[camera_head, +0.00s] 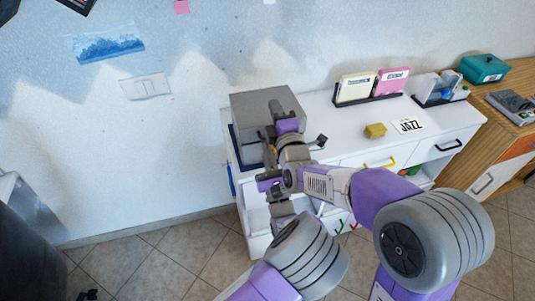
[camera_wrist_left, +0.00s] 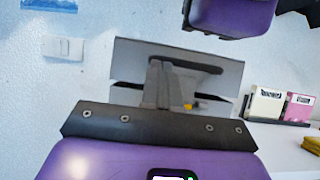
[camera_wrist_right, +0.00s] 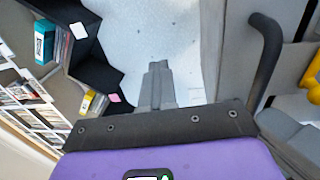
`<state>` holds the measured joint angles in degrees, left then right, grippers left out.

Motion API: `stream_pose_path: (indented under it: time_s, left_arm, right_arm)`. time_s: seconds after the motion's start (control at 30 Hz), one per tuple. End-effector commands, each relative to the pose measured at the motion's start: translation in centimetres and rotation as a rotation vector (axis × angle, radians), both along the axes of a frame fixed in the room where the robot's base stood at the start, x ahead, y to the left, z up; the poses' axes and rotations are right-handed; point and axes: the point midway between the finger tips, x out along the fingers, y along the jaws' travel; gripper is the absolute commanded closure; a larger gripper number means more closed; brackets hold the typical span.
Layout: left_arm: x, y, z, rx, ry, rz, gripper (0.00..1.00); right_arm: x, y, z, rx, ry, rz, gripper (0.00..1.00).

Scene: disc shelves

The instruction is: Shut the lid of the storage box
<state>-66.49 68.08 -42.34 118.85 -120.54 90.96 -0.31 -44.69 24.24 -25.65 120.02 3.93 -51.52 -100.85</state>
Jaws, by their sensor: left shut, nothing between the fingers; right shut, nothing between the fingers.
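The storage box is at the left end of the white cabinet, and its grey lid (camera_head: 262,103) shows behind my grippers. In the left wrist view the lid (camera_wrist_left: 205,57) is a tilted grey panel with a black bar handle (camera_wrist_left: 200,66); a dark gap shows below it, so it looks partly open. My right gripper (camera_head: 275,104) is shut and empty in front of the lid; its fingers (camera_wrist_right: 158,70) point at the wall in its wrist view. My left gripper (camera_head: 268,152) is shut and empty, lower, at the box front; its fingers (camera_wrist_left: 160,68) overlap the lid. Contact is unclear.
The white cabinet top (camera_head: 330,135) holds a yellow block (camera_head: 375,130), a JAZZ card (camera_head: 408,126) and a black rack with cream and pink cases (camera_head: 391,82). A wooden cabinet with a teal box (camera_head: 484,68) stands at right.

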Motion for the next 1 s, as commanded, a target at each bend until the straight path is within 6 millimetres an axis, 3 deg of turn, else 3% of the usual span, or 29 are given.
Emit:
stream_pose_path:
  time_s: [0.23,0.37,0.67,0.77,1.0]
  left_arm:
    - [0.0,0.0,0.0,0.001,0.0,0.0,1.0]
    - [0.0,0.0,-0.1,0.001,0.0,0.0,1.0]
    - [0.0,0.0,-0.1,0.0,0.001,0.0,1.0]
    - [0.0,0.0,-0.1,0.0,0.001,0.0,1.0]
    - [0.0,0.0,-0.1,0.0,0.0,0.0,1.0]
  right_arm:
    - [0.0,0.0,0.0,0.0,0.0,0.0,0.99]
    - [0.0,0.0,0.0,0.0,0.0,0.0,0.79]
    - [0.0,0.0,0.1,0.0,-0.001,0.0,0.79]
    - [0.0,0.0,1.0,0.002,-0.003,-0.001,0.79]
    - [-0.1,0.0,5.5,0.005,-0.006,0.001,0.79]
